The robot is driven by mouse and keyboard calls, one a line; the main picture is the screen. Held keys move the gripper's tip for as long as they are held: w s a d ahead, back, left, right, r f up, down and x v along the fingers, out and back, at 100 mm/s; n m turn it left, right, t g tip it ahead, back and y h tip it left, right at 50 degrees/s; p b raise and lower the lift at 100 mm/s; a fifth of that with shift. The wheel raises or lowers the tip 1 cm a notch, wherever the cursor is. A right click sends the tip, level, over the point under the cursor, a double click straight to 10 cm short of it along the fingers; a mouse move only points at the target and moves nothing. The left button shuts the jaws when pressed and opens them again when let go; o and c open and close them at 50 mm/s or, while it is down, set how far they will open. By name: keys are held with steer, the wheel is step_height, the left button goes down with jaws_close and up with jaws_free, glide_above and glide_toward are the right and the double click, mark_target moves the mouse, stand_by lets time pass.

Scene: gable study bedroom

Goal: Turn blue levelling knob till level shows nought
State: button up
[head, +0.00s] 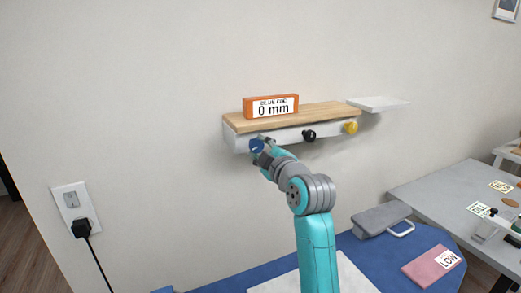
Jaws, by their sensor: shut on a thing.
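The blue levelling knob (257,144) is on the left of the white front rail of a wall shelf (330,116). My gripper (261,150) is at the knob and shut on it; my wrist hides part of the knob and the fingertips are small in the picture. An orange level (272,106) stands on the wooden shelf top, and its display reads 0 mm. A black knob (309,136) and a yellow knob (351,127) sit further right on the same rail.
A small white ledge (378,103) is right of the shelf. Below are a blue surface (225,286) with a grey case (381,220) and a pink item marked LOW (425,269). A grey table (430,190) stands at right. A wall socket (76,207) with a plugged cord is at left.

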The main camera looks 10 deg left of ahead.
steer(key=shift+n, duration=1.2)
steer(key=o, duration=1.1)
steer(key=shift+o, duration=0.2)
steer(key=v, duration=1.2)
